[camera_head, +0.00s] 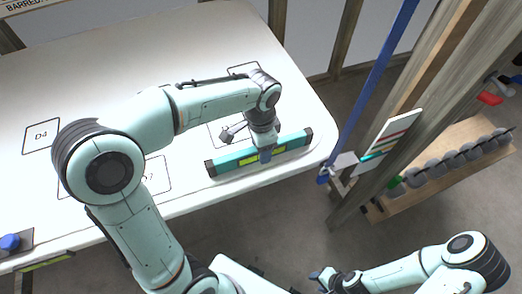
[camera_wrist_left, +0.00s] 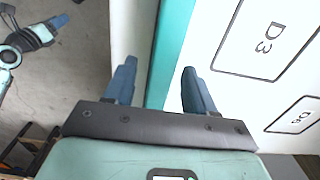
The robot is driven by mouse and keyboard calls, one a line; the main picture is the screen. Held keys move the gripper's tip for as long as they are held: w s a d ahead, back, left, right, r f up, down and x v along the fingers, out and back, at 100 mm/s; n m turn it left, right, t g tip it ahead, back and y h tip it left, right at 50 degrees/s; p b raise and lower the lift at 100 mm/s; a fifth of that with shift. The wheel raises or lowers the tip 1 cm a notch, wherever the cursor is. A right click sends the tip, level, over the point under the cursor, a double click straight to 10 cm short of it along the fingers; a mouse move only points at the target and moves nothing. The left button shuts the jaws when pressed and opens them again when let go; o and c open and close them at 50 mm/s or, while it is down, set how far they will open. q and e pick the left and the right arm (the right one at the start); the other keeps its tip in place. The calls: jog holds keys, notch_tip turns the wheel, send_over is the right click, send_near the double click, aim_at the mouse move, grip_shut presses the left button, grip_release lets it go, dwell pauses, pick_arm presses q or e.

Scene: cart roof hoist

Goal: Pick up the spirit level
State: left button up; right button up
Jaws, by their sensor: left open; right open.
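The spirit level (camera_head: 292,143) is a long teal bar with dark end caps and yellow-green vial windows. It lies on the white table near its right front edge. My left gripper (camera_head: 265,155) points down over the middle of the bar and is open. In the left wrist view, the teal bar (camera_wrist_left: 172,50) runs between the two spread blue fingers of my left gripper (camera_wrist_left: 160,88); whether they touch it I cannot tell. My right gripper (camera_head: 325,278) is open and empty, low over the floor and away from the table. It also shows in the left wrist view (camera_wrist_left: 47,28).
The white table (camera_head: 70,95) has outlined labelled spots such as D4 (camera_head: 41,135). A small dark tool (camera_head: 232,132) lies just behind the level. A blue knob-like item (camera_head: 10,242) is at the left. Wooden posts and a shelf (camera_head: 440,175) with grey items stand at the right.

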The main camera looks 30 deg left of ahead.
pick_arm(q)
notch_tip(320, 180, down, 2)
jog(key=shift+f, duration=0.1)
jog(key=shift+c, duration=0.3)
grip_shut()
jog(key=shift+r, duration=0.2)
